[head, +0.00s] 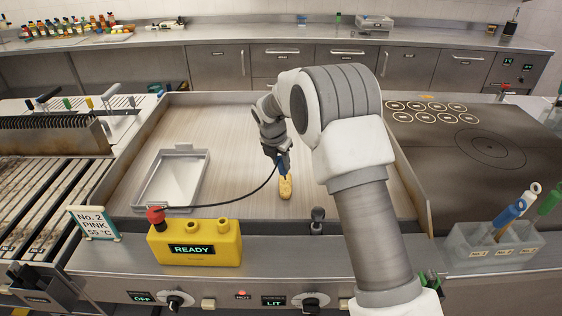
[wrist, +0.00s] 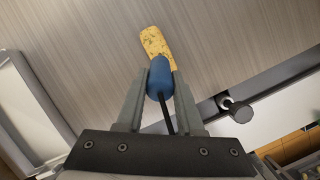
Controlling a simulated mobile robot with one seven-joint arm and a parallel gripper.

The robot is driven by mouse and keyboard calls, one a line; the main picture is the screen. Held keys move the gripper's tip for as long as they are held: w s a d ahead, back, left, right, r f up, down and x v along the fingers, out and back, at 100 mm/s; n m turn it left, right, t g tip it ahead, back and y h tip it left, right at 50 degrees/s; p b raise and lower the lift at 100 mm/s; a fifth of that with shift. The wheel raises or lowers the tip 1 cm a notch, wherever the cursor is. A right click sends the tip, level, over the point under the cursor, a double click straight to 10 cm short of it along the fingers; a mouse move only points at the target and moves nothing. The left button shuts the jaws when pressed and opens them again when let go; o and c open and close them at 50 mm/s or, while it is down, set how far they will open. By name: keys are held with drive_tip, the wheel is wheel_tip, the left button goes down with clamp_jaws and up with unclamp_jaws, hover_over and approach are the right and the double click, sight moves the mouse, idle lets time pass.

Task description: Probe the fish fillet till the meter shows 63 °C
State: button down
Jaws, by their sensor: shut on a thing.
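The fish fillet (head: 286,189) is a small golden-yellow piece lying on the pale griddle plate (head: 240,135). My gripper (head: 281,157) is shut on the blue probe handle (head: 285,169), just over the fillet's far end. In the wrist view the blue handle (wrist: 160,76) sits between the fingers and overlaps the near end of the fillet (wrist: 155,42). The probe's tip is hidden, so I cannot tell if it touches or enters the fillet. A black cable runs from the handle to a red plug on the yellow meter (head: 195,257), whose display reads READY.
A metal tray (head: 202,181) lies left on the plate. A card (head: 94,222) reads "No. 2 PINK 55 °C". A clear holder (head: 490,254) with blue, white and green handles stands right. A slatted grill (head: 40,180) is at left. A small knob (head: 317,214) stands at the plate's front edge.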

drive_tip(key=shift+f+b, duration=0.3)
drive_tip(key=shift+f, duration=0.25)
idle(2.0)
wheel_tip(320, 180, up, 7)
drive_tip(key=p, duration=0.5)
drive_tip(key=shift+r, duration=0.1)
